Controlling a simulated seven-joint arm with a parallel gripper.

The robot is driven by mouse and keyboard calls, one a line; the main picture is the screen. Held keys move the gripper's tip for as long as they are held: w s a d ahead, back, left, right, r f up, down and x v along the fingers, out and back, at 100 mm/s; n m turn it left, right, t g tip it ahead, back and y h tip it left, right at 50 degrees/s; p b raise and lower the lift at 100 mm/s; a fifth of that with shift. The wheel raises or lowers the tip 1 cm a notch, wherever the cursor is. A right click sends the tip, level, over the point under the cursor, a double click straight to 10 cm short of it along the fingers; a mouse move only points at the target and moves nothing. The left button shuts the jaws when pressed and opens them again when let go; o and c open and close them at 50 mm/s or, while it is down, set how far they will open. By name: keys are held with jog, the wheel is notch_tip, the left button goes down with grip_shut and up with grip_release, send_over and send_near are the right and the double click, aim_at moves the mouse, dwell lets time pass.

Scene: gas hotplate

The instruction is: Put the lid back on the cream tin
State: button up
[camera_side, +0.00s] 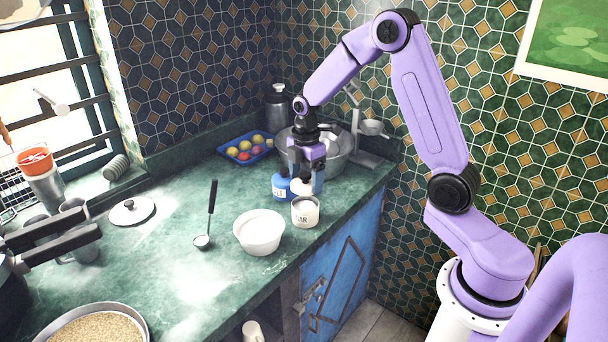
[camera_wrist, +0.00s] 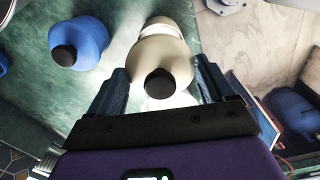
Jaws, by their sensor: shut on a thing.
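The cream tin (camera_side: 305,214) stands upright near the front right edge of the counter, with dark lettering on its side. Its rim shows and its top looks uncovered in the side view. My gripper (camera_side: 304,177) is shut on the cream lid (camera_side: 301,187), which sits just above and slightly behind the tin. In the wrist view, the domed lid (camera_wrist: 163,55) with its black knob lies between the two fingers of my gripper (camera_wrist: 163,88). I cannot tell exactly how the lid lines up with the tin's rim.
A blue tin (camera_side: 281,188) with a dark knob stands close on the left. A white bowl (camera_side: 259,235) is in front to the left. A metal bowl (camera_side: 335,160) and a scale (camera_side: 372,158) stand behind.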

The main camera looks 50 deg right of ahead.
jog(key=shift+f, duration=2.4)
jog(key=shift+f, duration=0.15)
dwell(0.4)
jog(key=o, duration=0.9)
jog(key=shift+r, duration=3.5)
